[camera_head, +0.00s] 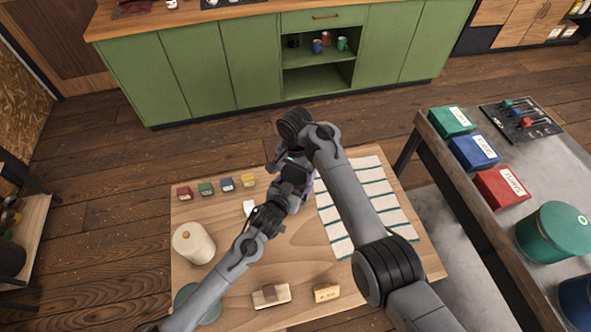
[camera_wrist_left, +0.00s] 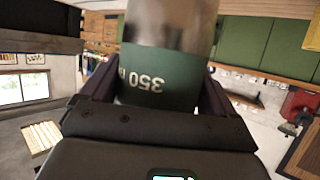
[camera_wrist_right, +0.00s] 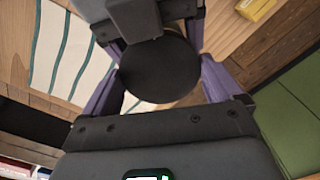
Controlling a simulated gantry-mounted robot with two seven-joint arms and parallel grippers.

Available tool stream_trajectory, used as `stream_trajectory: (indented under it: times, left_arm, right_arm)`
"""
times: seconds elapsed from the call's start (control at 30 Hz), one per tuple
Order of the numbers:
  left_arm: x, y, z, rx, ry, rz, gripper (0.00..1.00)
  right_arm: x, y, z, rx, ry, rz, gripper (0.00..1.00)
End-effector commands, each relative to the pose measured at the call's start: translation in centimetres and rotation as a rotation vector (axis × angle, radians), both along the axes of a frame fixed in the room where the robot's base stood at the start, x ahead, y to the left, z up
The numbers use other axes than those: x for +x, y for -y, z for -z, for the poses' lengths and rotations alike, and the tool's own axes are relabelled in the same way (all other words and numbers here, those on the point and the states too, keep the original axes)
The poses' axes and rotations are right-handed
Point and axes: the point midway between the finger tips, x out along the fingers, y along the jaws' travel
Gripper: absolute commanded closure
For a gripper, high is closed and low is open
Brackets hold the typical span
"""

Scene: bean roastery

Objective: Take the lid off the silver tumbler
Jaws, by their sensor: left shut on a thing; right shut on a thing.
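The tumbler (camera_wrist_left: 158,75) fills the upper middle of the left wrist view, with a silver band and a dark green part marked 350. My left gripper (camera_wrist_left: 155,100) is shut around its body. In the right wrist view a dark round lid (camera_wrist_right: 160,70) lies between the purple fingers of my right gripper (camera_wrist_right: 160,88), which is shut on it. In the head view my right gripper (camera_head: 303,184) is close to the end of my left arm above the table. The arms hide the tumbler and lid there. I cannot tell whether the lid touches the tumbler.
The wooden table (camera_head: 300,248) holds a striped cloth (camera_head: 372,208), a cream canister (camera_head: 193,244), small coloured boxes (camera_head: 227,184) and two wooden blocks (camera_head: 270,295) near the front. A grey bench (camera_head: 470,185) stands to the right. Green cabinets (camera_head: 205,72) stand behind, across open floor.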

Motion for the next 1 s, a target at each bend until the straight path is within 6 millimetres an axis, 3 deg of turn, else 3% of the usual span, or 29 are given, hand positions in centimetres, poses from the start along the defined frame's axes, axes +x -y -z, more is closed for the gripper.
stream_trajectory:
  times: [0.33,0.67,0.7,1.0]
  left_arm:
    - [0.01,-0.06,0.08,0.001,-0.002,-0.001,0.96]
    - [0.02,-0.09,0.07,0.002,-0.002,-0.002,0.96]
    - [0.02,-0.09,0.07,0.002,-0.002,-0.002,0.96]
    - [0.01,-0.07,0.07,0.001,-0.002,-0.001,0.96]
  right_arm:
    - [-0.03,0.01,-0.04,-0.001,-0.002,-0.511,0.44]
    - [-0.03,-0.02,-0.06,-0.001,-0.001,-0.560,0.44]
    - [-0.03,-0.02,-0.06,-0.001,-0.001,-0.559,0.03]
    - [-0.01,-0.05,-0.28,0.000,0.000,-0.558,0.00]
